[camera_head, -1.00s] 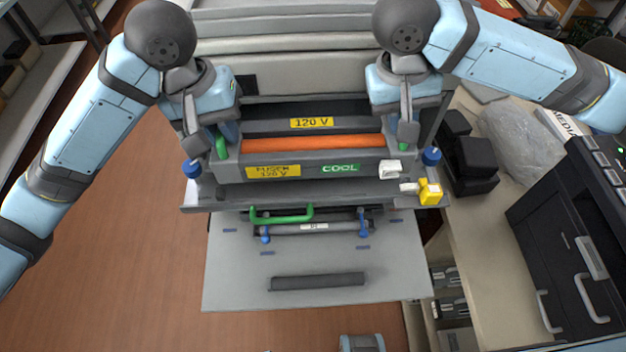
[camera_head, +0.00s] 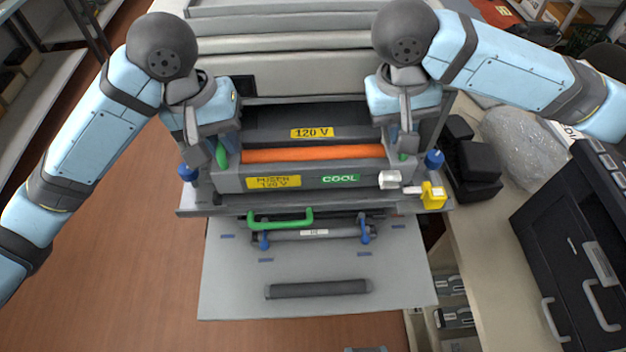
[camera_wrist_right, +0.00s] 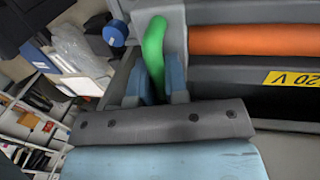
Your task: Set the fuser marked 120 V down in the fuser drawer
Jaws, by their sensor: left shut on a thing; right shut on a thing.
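The fuser (camera_head: 313,155) has an orange roller, a yellow 120 V label and a green COOL label. It lies level across the fuser drawer (camera_head: 190,206), a grey tray with a blue knob at each side. My left gripper (camera_head: 214,150) is shut on the fuser's left green handle. My right gripper (camera_head: 405,147) is shut on its right green handle; the right wrist view shows that green handle (camera_wrist_right: 153,45) between the fingers. The drawer floor is hidden under the fuser, so I cannot tell whether the fuser touches it.
A yellow plug (camera_head: 433,195) sits at the drawer's right front, near a white connector (camera_head: 390,179) on the fuser. Below is an open grey panel (camera_head: 320,265) with a green lever (camera_head: 280,220). Black blocks (camera_head: 470,165) lie on the right counter.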

